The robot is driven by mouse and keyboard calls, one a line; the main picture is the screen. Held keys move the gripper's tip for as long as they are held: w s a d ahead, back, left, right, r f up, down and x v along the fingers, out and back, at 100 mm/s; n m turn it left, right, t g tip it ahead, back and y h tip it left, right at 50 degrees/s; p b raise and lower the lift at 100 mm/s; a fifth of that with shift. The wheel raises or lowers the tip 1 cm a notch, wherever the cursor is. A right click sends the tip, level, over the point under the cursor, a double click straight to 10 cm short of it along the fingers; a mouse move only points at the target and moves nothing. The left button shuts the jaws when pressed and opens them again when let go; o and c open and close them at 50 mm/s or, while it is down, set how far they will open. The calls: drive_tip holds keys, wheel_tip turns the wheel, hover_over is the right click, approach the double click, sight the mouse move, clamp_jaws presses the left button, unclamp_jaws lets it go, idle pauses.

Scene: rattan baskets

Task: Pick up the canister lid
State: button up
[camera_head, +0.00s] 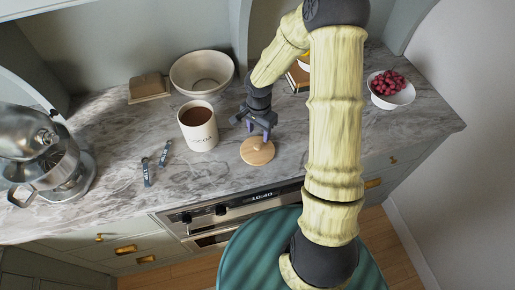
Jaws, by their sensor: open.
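The canister lid (257,152) is a round, light wooden disc with a small knob. It lies flat on the grey marble counter, near the front edge. My gripper (258,133) is open and empty, pointing down just above and behind the lid's knob. Whether its fingers touch the lid cannot be told from this view.
A cream bowl (202,74) and a brown box (149,88) stand behind the canister. Two small dark utensils (147,172) lie left of it. A stand mixer (40,155) is at far left. A white bowl of red berries (391,91) is at right. Counter (225,172) before the canister is clear.

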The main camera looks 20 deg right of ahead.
sight(258, 145)
drive_tip(key=shift+f, duration=1.5)
drive_tip(key=shift+w+a+f+p, duration=0.1)
drive_tip(key=shift+f+p, duration=0.55)
drive_tip(key=shift+f, duration=0.65)
drive_tip(key=shift+w+a+f+p, duration=0.1)
drive_tip(key=shift+f+p, duration=0.5)
drive_tip(key=shift+f, duration=0.7)
drive_tip(key=c, duration=1.1)
drive_tip(key=shift+r, duration=0.1)
